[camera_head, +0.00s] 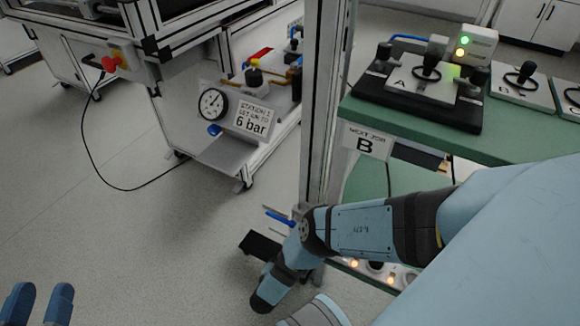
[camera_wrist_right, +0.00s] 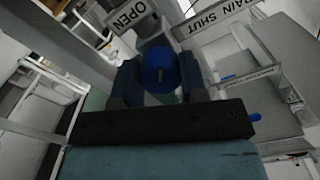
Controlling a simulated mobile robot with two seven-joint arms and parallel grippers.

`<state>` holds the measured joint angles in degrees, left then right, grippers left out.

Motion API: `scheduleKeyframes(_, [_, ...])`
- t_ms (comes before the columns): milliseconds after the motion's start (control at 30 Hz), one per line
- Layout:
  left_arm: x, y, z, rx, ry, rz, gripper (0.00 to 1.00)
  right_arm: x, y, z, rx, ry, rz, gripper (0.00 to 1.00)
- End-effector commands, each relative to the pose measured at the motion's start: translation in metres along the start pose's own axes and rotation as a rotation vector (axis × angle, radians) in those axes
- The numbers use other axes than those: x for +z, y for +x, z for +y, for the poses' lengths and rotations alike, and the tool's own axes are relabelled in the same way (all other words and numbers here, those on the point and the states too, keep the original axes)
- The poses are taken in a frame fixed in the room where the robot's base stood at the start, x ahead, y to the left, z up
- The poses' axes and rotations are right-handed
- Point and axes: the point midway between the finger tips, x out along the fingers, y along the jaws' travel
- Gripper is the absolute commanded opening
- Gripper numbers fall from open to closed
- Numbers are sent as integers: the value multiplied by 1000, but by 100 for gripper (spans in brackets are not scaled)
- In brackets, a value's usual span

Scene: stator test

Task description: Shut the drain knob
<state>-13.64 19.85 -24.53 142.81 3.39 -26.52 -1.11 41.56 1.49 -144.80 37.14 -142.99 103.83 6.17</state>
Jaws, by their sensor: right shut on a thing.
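In the right wrist view a round blue knob (camera_wrist_right: 160,72) sits between the two dark fingers of my right gripper (camera_wrist_right: 160,84), which is shut on it. A pale mark shows on the knob's face. A white sign reading "OPEN" (camera_wrist_right: 127,15) is above left of the knob, and a sign reading "DRAIN SHUT" (camera_wrist_right: 222,17) is above right. In the head view my right arm reaches down near the post, but I cannot make out its fingers or the held knob there. My left gripper (camera_head: 38,304) shows two blue fingertips apart, empty, at the bottom left.
An aluminium post (camera_head: 322,110) stands beside my right arm. A blue lever (camera_head: 277,216) is near my forearm. A green bench (camera_head: 440,135) with black fixtures is at right. A gauge (camera_head: 212,104) and "6 bar" sign (camera_head: 253,120) are on the left cart. Floor at left is mostly clear.

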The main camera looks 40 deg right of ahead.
Motion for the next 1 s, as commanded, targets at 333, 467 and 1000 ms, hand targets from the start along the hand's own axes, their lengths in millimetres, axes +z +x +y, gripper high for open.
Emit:
scheduleKeyframes(333, [-2,1,1,-6,-16,6,40,0,0,0,0,27,0,16])
scheduleKeyframes(467, [-2,2,1,-7,-17,6,40,0,0,0,0,26,0,16])
scheduleKeyframes(1000, [0,0,0,-1,-6,1,40,0,0,0,1,25,0,65])
